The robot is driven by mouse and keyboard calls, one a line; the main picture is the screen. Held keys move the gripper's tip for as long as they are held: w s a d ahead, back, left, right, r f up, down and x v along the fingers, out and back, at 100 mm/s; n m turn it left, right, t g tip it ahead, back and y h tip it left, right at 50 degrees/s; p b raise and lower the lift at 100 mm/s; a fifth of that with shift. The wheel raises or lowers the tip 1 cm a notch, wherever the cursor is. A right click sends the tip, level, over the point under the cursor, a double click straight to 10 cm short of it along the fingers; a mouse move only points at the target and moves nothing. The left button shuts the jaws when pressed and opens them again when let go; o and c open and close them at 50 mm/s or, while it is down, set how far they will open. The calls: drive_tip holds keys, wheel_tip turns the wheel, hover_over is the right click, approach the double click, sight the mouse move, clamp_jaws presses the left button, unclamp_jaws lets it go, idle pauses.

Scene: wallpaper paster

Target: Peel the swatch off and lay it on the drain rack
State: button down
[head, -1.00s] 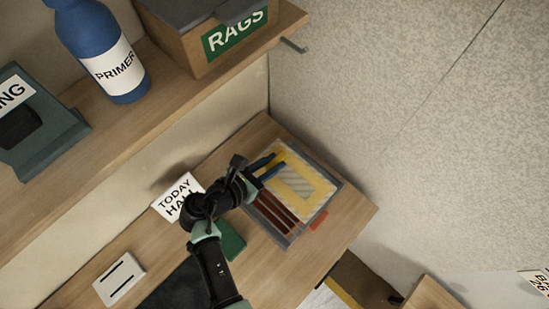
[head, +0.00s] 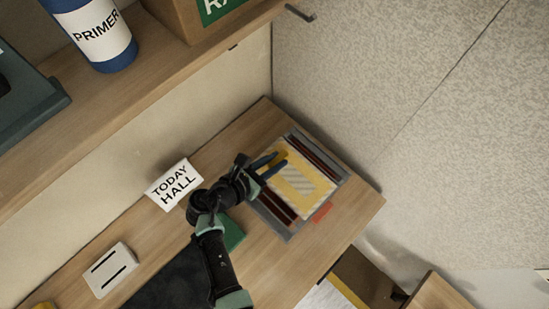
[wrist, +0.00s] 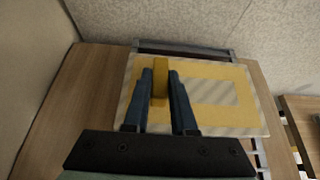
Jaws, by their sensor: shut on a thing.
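The swatch (head: 312,199), a flat sheet with a yellow band around a pale striped middle, lies flat over the drain rack (head: 289,235). The rack has a grey frame and dark red-brown strips, which show on both sides of the swatch. My gripper (head: 272,165) is at the swatch's upper left part in the head view. In the wrist view my gripper (wrist: 163,90) is shut on a yellow tab (wrist: 160,75) of the swatch (wrist: 235,118). Grey rack rails (wrist: 185,49) show past its far edge. I cannot tell whether the swatch touches the rack.
A small red piece (head: 322,212) sits at the rack's lower right. A TODAY HALL card (head: 174,184), a white block with dark slots (head: 110,270) and a green item (head: 233,234) are on the bench. A shelf (head: 150,100) overhangs at upper left; the wall is close behind.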

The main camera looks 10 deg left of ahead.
drive_tip(key=shift+f+b, duration=0.5)
drive_tip(key=shift+f, duration=0.25)
idle(0.6)
drive_tip(key=c, duration=0.7)
unclamp_jaws()
drive_tip(key=shift+o, duration=0.2)
drive_tip(key=v, duration=1.3)
